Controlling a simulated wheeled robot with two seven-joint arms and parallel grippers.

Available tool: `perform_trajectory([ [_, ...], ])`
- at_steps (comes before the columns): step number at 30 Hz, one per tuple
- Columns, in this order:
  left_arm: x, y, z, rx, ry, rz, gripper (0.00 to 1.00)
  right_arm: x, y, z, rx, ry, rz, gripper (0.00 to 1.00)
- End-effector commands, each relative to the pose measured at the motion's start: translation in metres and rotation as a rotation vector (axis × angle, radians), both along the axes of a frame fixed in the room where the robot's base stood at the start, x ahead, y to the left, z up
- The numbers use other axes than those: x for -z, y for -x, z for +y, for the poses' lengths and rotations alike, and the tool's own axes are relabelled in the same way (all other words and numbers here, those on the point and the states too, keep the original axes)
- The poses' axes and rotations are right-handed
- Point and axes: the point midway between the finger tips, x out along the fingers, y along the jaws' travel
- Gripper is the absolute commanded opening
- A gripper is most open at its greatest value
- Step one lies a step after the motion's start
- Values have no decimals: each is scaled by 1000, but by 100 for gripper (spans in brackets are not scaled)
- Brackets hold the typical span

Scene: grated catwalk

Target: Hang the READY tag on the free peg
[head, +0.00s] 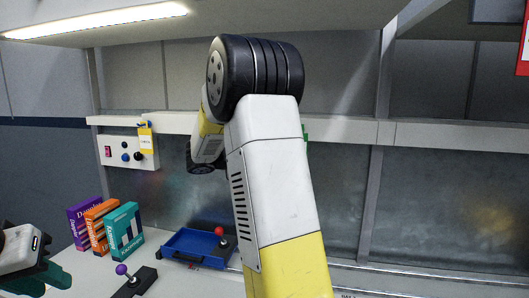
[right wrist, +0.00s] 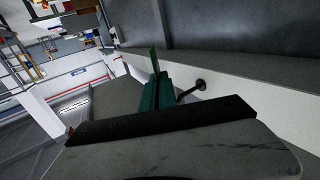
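My right arm fills the middle of the head view and hides most of its gripper. In the right wrist view the dark green fingers of my right gripper (right wrist: 156,92) are together, with a thin brighter green piece (right wrist: 153,60) between them, seen edge-on. It appears to be the READY tag; no lettering shows. A bit of the same green (head: 305,134) shows past my arm in the head view. A black peg (right wrist: 190,91) sticks out of the white rail (right wrist: 230,92), just right of the fingers, apart from the tag. My left gripper (head: 52,277) is low at the left, partly cut off.
A yellow tag (head: 146,139) hangs at the rail's left end, by a control box (head: 127,152). The rail's right part looks clear.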

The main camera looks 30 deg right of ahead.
Motion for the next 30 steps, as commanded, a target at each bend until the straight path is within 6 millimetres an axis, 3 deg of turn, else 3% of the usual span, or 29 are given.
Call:
perform_trajectory([
  [30,0,0,0,0,0,0,27,11,-40,-33,-1,1,0,0],
])
